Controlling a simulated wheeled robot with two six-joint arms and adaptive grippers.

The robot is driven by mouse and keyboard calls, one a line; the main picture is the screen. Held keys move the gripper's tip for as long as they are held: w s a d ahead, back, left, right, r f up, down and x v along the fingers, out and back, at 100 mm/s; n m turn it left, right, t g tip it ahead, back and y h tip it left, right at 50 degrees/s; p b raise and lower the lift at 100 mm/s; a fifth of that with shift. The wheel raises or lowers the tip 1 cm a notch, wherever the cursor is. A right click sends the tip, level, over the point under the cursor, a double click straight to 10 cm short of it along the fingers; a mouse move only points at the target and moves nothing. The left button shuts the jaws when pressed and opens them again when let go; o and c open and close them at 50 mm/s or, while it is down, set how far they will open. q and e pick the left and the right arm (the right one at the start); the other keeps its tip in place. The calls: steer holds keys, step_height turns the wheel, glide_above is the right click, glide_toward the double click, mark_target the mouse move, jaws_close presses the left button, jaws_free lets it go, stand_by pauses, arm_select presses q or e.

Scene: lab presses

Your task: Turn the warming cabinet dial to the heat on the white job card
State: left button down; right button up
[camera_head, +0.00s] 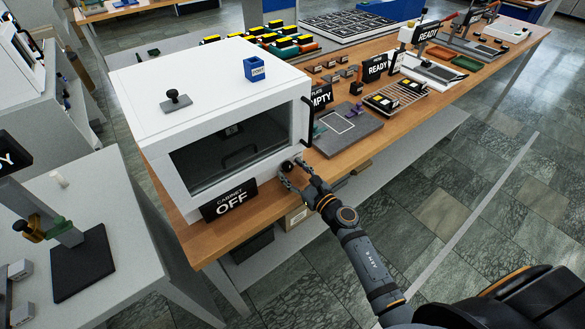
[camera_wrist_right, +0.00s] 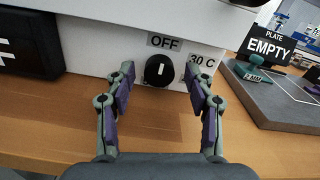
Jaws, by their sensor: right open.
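The warming cabinet (camera_head: 215,75) is a white box with a dark glass door, at the near left of the bench. Its sign (camera_head: 230,201) reads "CABINET OFF". The black dial (camera_head: 287,167) is low on the front, at the right. In the right wrist view the dial (camera_wrist_right: 158,70) has its white mark upright, toward the "OFF" label (camera_wrist_right: 164,42); a "30 C" label (camera_wrist_right: 201,68) is to its right. My right gripper (camera_head: 293,175) is open in front of the dial, one finger on each side. Contact cannot be told. I cannot make out the white job card. My left gripper is not in view.
A grey plate (camera_head: 350,147) with an "EMPTY" sign (camera_head: 321,96) stands right of the cabinet. A blue box (camera_head: 255,69) and a black knobbed piece (camera_head: 175,99) are on the cabinet top.

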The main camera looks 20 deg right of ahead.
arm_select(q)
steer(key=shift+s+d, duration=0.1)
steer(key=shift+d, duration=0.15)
arm_select(e)
steer(key=shift+w+a, duration=0.1)
jaws_close()
